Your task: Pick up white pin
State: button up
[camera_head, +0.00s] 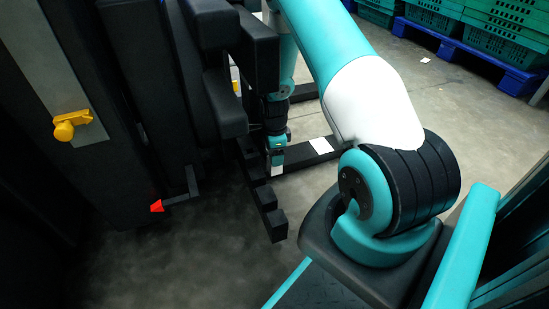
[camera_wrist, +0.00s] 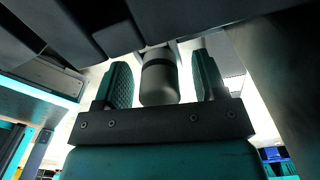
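A pale grey cylindrical pin (camera_wrist: 159,84) with a dark band hangs down from dark parts above in the wrist view. I take it for the white pin, though it looks grey in the shade. My gripper (camera_wrist: 163,72) is open, with one teal finger on each side of the pin. A gap shows between the pin and each finger, so neither seems to touch it. The pin's upper end is partly hidden by the dark parts.
A tall black machine (camera_head: 145,95) fills the left, with a yellow knob (camera_head: 72,124) and a red-tipped lever (camera_head: 157,206). Dark beams (camera_wrist: 110,32) lie close above the fingers. Green crates (camera_head: 502,38) on blue pallets (camera_head: 468,57) stand far back right. Bare floor lies between.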

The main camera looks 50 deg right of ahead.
jog(key=c, duration=1.1)
jog(key=shift+o, duration=0.2)
jog(key=shift+r, duration=0.15)
jog(key=shift+s+r+p, duration=0.15)
jog(key=shift+r+p, duration=0.3)
jog(key=shift+p, duration=0.4)
notch_tip(320, 180, up, 11)
jog(key=p, duration=0.6)
jog(key=shift+d+f, duration=0.1)
jog(key=shift+f, duration=0.05)
jog(key=s+d+p, duration=0.3)
jog(key=s, duration=0.6)
jog(key=s+d+p, duration=0.3)
jog(key=s, duration=0.6)
jog(key=shift+s+d+f+p, duration=0.15)
jog(key=shift+s+d+p, duration=0.05)
jog(key=shift+s+p, duration=0.15)
jog(key=shift+w, duration=0.1)
jog(key=w+a+r+n+p, duration=0.1)
jog(key=w+a+n+p, duration=0.2)
jog(key=w, duration=0.6)
jog(key=w+a+r+n+p, duration=0.2)
jog(key=w+a+n+p, duration=0.1)
jog(key=w, duration=0.6)
jog(key=shift+w+a+r, duration=0.25)
jog(key=shift+w+a, duration=0.05)
jog(key=shift+w, duration=0.1)
